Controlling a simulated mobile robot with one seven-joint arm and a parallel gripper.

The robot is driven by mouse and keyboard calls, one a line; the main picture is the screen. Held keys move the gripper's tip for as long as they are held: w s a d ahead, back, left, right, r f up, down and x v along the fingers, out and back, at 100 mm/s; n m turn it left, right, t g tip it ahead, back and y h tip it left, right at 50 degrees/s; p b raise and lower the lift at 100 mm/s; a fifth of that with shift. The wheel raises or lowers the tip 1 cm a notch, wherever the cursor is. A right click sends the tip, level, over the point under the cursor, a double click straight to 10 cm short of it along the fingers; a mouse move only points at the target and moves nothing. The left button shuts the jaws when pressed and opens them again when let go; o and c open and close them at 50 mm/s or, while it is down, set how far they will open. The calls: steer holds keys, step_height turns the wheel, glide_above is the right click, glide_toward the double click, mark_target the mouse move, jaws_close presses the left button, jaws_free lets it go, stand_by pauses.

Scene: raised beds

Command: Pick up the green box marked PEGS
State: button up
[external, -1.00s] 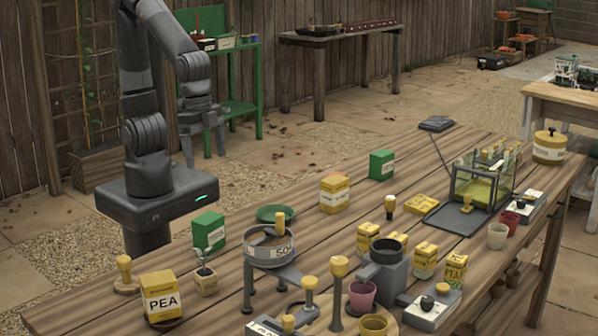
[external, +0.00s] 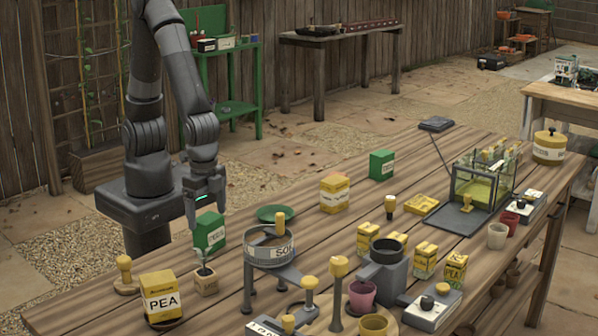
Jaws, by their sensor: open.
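Two green boxes with white labels stand upright on the wooden table: one at the left (external: 209,236), near my base, and one farther back (external: 382,165). The lettering is too small to tell for sure which is marked PEGS. My gripper (external: 207,214) points down, open and empty, at the left green box. Its fingers overlap the upper part of that box in the picture. I cannot tell whether they touch it or how far down they reach around it.
A small potted seedling (external: 205,280) stands just in front of the left green box. A sieve on a stand (external: 272,256) and a green dish (external: 275,213) are to its right. A yellow PEA box (external: 161,297) is front left. Clear planks lie around the farther green box.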

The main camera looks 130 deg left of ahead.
mark_target(209, 233)
step_height(209, 233, down, 5)
steer(key=shift+w, duration=0.1)
stand_by(0.3)
steer(key=c, duration=1.1)
steer(key=shift+r, duration=0.1)
